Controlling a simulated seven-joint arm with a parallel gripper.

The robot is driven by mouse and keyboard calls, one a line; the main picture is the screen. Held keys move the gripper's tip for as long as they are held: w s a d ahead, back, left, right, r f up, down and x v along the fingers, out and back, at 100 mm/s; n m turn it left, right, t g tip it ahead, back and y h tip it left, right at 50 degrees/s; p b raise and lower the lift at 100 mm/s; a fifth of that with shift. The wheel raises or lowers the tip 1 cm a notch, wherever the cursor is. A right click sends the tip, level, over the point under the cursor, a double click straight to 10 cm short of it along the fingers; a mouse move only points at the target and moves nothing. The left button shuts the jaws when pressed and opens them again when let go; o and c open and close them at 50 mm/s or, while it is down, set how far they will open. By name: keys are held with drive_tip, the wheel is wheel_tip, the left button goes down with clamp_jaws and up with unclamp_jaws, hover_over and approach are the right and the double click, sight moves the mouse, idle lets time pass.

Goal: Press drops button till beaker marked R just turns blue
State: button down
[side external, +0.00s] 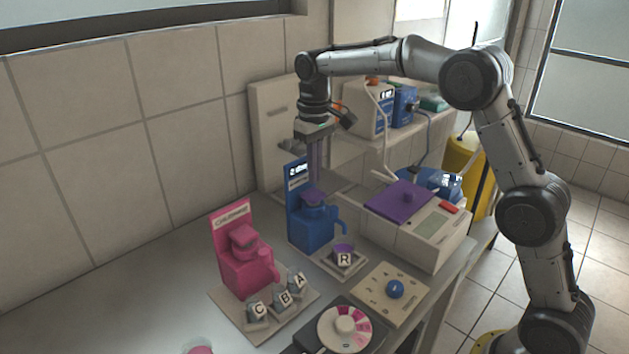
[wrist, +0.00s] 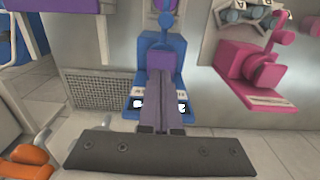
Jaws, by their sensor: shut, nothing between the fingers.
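The blue dispenser (side external: 313,230) stands at the back of the bench with a purple button (side external: 313,199) on top; the dispenser also shows in the wrist view (wrist: 150,45). The beaker marked R (side external: 344,256) sits on a small tray (side external: 335,266) in front of it, and what shows inside its rim is purple. My gripper (side external: 314,190) is shut and empty, pointing down right over the button; I cannot tell whether it touches. In the wrist view the shut fingers (wrist: 170,78) overlap the dispenser's top and hide part of the button.
A pink dispenser (side external: 248,272) with beakers marked A, B and C (side external: 283,298) stands left. A panel with a blue knob (side external: 395,289) and a round pink-and-white dial (side external: 344,326) lie in front. A white device with a purple lid (side external: 405,199) stands right.

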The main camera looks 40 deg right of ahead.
sight(315, 193)
drive_tip(key=shift+f, duration=1.35)
drive_tip(key=shift+f, duration=1)
wheel_tip(315, 193, up, 15)
drive_tip(key=shift+f, duration=0.2)
